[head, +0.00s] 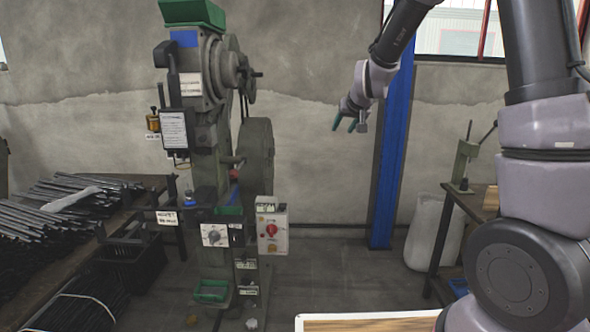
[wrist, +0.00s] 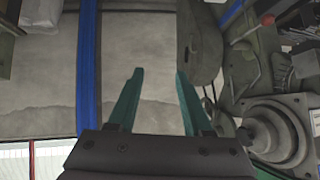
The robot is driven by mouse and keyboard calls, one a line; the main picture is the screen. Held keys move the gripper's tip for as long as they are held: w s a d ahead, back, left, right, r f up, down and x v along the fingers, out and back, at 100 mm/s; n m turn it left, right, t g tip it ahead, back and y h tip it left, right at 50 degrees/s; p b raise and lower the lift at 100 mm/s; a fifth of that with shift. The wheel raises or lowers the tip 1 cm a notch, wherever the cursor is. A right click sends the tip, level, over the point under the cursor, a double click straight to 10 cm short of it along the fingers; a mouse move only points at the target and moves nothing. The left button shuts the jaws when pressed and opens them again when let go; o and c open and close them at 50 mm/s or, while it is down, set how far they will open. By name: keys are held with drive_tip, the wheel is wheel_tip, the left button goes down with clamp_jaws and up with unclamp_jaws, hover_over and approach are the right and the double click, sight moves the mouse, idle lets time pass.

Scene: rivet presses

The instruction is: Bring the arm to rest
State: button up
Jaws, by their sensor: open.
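My gripper (head: 350,122) hangs in the air at the upper middle of the head view, to the right of the rivet press (head: 215,150) and in front of the wall and the blue post. Its two green fingers show in the wrist view (wrist: 158,74), spread apart with nothing between them. My arm comes in from the right of the head view and bends over at the top.
A table with bundles of dark rods (head: 60,205) stands at the left. A blue post (head: 393,150) rises behind my gripper. A white sack (head: 425,235) and a bench with a small green press (head: 466,158) are at the right. A wooden-topped surface (head: 370,322) lies at the bottom.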

drive_tip(key=s+d+r+m+g+y, duration=0.1)
drive_tip(key=s+d+r, duration=0.3)
drive_tip(key=s, duration=0.5)
drive_tip(key=s+d+r+m, duration=0.1)
drive_tip(key=s+d+r, duration=0.2)
drive_tip(key=s+r, duration=0.45)
drive_tip(key=s+d+f+m+g, duration=0.1)
drive_tip(key=s+d+m, duration=0.1)
drive_tip(key=s, duration=1.6)
drive_tip(key=shift+d+h, duration=0.35)
drive_tip(key=shift+h, duration=0.05)
